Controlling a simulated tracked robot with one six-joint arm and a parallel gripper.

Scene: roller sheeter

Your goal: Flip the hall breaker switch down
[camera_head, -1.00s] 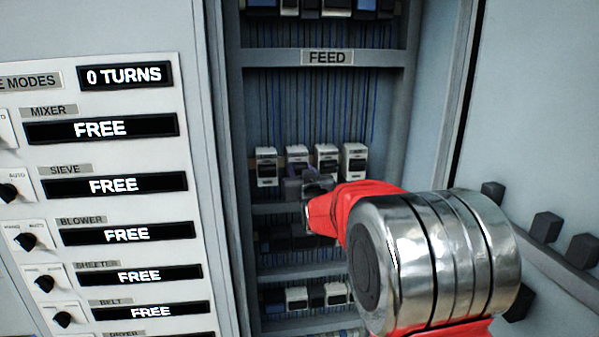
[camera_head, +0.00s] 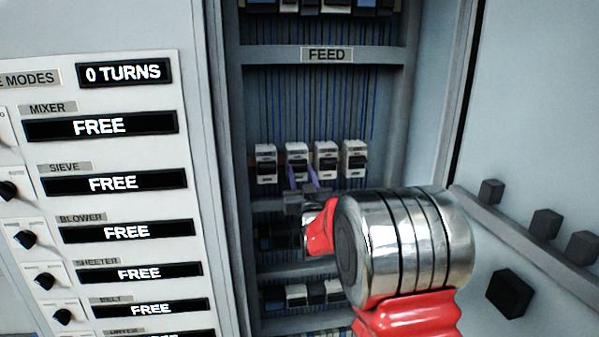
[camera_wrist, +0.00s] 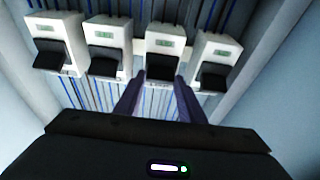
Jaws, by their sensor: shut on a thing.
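A row of white breakers with black switches stands in the open cabinet below the FEED label. My gripper (camera_head: 302,178) reaches them from below right, its two purple fingers in front of the second breaker (camera_head: 297,152) from the left in the head view. In the wrist view my gripper (camera_wrist: 158,92) has its fingers at either side of the black switch (camera_wrist: 162,66) third from the left, shut on it. The views do not settle whether these are the same breaker. No hall label is readable, so I cannot tell which breaker is the hall one.
Neighbouring breakers (camera_head: 354,160) stand close on both sides. Shelves and lower breakers (camera_head: 296,296) lie below. A grey panel (camera_head: 128,125) with FREE displays is at the left. The cabinet's right side has a rail with dark blocks (camera_head: 546,223).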

